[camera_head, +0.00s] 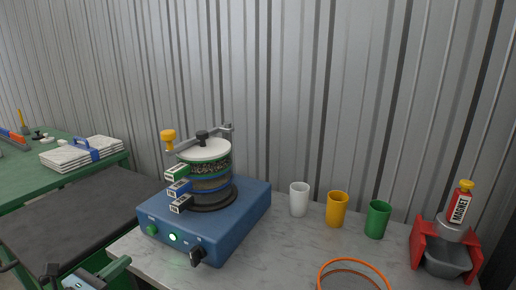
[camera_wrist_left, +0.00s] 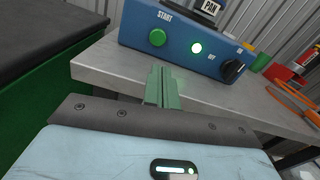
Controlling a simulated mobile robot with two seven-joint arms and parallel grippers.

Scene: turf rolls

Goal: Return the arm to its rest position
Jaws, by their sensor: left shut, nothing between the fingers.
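My left gripper shows low in the head view at the left (camera_head: 122,263), in front of the marble-topped table's near left corner. In the left wrist view its two green fingers (camera_wrist_left: 160,82) are shut together with nothing between them. They point toward the table edge below the blue shaker base (camera_wrist_left: 190,38), and are apart from the base. My right gripper is not in either view.
The blue shaker (camera_head: 215,235) carries a clamped sieve stack (camera_head: 208,170). White (camera_head: 299,200), orange (camera_head: 337,210) and green (camera_head: 377,220) cups stand right of it. An orange-rimmed sieve (camera_head: 352,264) and red stand (camera_head: 420,245) lie further right. A green bench (camera_head: 30,180) is at left.

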